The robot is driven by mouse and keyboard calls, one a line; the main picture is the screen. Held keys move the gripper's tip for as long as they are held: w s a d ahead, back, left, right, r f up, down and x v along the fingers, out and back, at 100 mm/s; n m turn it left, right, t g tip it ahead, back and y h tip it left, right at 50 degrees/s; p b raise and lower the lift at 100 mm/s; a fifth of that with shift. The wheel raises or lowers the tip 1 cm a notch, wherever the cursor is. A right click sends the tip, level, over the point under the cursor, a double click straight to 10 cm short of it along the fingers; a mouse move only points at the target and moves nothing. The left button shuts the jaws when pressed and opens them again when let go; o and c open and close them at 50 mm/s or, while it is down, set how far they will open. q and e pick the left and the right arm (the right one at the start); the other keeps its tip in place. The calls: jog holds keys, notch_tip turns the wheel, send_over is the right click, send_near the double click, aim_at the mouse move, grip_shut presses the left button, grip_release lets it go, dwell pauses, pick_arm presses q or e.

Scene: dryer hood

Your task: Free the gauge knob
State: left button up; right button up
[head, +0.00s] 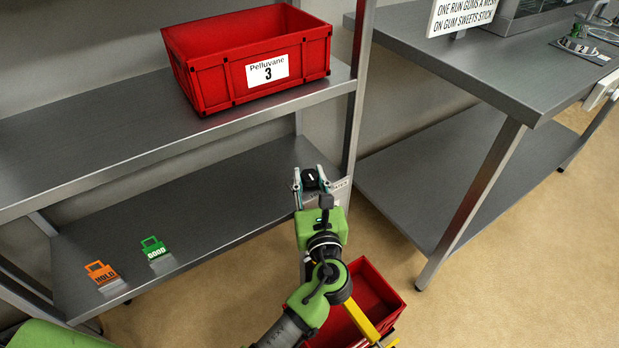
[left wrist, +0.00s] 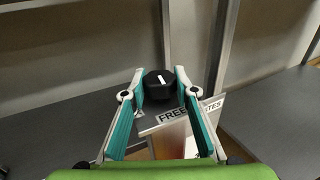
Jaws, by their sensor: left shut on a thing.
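A round black knob (head: 310,179) with a white mark on its face sits between the fingertips of my left gripper (head: 311,181) at the lower shelf's right end. It also shows in the left wrist view (left wrist: 159,86), with a teal-padded finger on each side. My left gripper (left wrist: 158,88) is shut on it. A white label (left wrist: 190,111), partly hidden by a finger, reads "FREE" and "TES" just below the knob. I cannot tell what is behind the knob or whether it is still attached. My right gripper is not in view.
A red bin (head: 255,62) labelled "Pelluvane 3" stands on the upper shelf. An orange HOLD tag (head: 103,274) and a green GOOD tag (head: 154,248) lie on the lower shelf. A red crate (head: 378,285) is below my arm. A steel table (head: 480,60) stands right.

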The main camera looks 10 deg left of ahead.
pick_arm(q)
jog(key=shift+n+y, duration=0.3)
jog(key=shift+y, duration=0.2)
jog(key=o, duration=1.1)
jog(key=v, duration=1.2)
jog(key=shift+r, duration=0.2)
